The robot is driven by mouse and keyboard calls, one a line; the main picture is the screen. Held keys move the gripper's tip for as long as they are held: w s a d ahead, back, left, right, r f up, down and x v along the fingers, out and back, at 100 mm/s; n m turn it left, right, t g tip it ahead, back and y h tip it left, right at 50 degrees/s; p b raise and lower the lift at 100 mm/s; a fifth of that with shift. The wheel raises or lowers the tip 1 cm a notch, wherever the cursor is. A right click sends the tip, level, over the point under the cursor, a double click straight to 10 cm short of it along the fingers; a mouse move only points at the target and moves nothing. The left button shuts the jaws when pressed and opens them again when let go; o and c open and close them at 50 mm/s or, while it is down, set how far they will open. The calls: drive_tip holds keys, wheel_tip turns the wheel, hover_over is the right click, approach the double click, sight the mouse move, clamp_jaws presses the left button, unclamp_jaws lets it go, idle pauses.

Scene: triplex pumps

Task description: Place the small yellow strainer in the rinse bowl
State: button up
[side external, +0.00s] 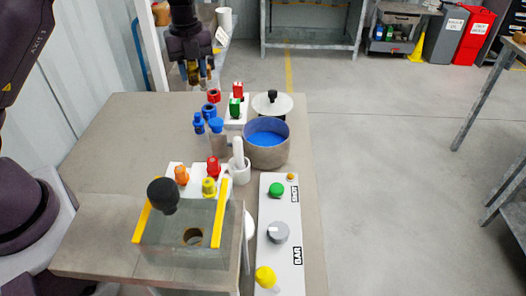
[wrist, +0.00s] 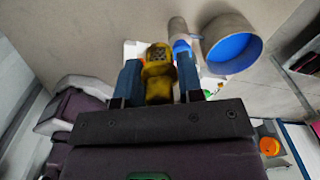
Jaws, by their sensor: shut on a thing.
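My gripper (side external: 200,82) is above the far left part of the table in the side view, pointing down. In the wrist view its two fingers (wrist: 159,76) are shut on the small yellow strainer (wrist: 158,62), which has a dark mesh-like patch at its end. In the side view the strainer is hard to make out between the fingers. The rinse bowl (side external: 280,154) is a round grey-brown bowl with a blue inside, on the table to the right of and below my gripper. It also shows in the wrist view (wrist: 258,47), to the right of the strainer and apart from it.
Red, green and blue fittings (side external: 210,109) stand left of the bowl. A white mortar with a pestle (side external: 239,165) stands close in front of it. A clear box with yellow edges (side external: 180,235) and a control panel (side external: 279,215) are nearer. The table's left part is clear.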

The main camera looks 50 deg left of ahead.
drive_tip(key=w+d+f+m, duration=0.2)
drive_tip(key=w+d+f, duration=0.2)
drive_tip(key=d, duration=0.4)
drive_tip(key=w+d+f+m, duration=0.2)
drive_tip(key=w+d+f, duration=0.15)
drive_tip(key=d, duration=0.35)
drive_tip(key=shift+m, duration=0.3)
drive_tip(key=f, duration=0.3)
drive_tip(key=w+f, duration=0.1)
drive_tip(key=f, duration=0.1)
drive_tip(key=shift+d, duration=0.3)
drive_tip(key=shift+f, duration=2.25)
drive_tip(key=shift+f, duration=0.1)
drive_tip(key=o, duration=1)
drive_tip(key=shift+c, duration=0.2)
